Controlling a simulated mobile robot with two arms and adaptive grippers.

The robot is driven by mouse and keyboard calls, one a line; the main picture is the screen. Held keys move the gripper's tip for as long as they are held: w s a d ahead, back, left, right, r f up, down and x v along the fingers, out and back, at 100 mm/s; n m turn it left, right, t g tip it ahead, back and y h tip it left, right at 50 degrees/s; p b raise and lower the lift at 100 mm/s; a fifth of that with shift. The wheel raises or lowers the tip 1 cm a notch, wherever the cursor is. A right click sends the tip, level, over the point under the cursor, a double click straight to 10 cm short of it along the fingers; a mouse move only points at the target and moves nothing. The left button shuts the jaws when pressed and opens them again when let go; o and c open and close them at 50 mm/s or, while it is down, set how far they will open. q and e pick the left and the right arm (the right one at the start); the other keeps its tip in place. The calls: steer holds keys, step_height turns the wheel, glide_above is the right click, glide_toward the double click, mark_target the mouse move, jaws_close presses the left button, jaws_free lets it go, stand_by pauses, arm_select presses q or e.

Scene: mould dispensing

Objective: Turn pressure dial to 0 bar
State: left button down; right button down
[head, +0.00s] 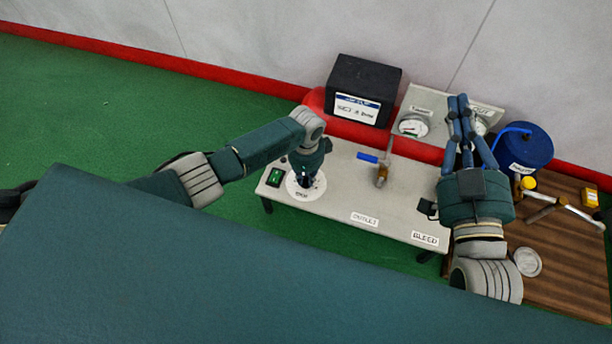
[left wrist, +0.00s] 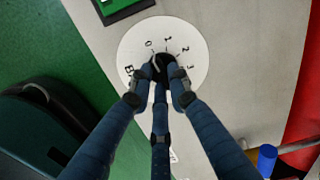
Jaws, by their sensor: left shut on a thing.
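The pressure dial is a black knob (left wrist: 161,67) on a round white plate (left wrist: 135,48) marked 0, 1, 2, 3 and partly hidden BAR lettering. In the head view the dial plate (head: 293,190) lies at the left end of the grey bench. My left gripper (left wrist: 160,72) is shut on the knob from above, its three blue fingers around it. In the head view my left gripper (head: 307,180) covers most of the knob. Which number the knob points to, I cannot tell. My right gripper (head: 459,100) is away from the dial, in front of the gauges; its fingers look close together.
A green switch (head: 275,178) sits left of the dial on the bench (head: 340,195). A blue-handled valve (head: 381,170) stands to its right. A black box (head: 362,85), a gauge (head: 413,126) and a blue pot (head: 528,145) stand behind. A wooden table (head: 560,250) is at the right.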

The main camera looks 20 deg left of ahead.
mark_target(306, 180)
arm_select(q)
steer(key=c, duration=1.6)
jaws_free()
steer(key=shift+c, duration=0.2)
step_height(306, 180, up, 12)
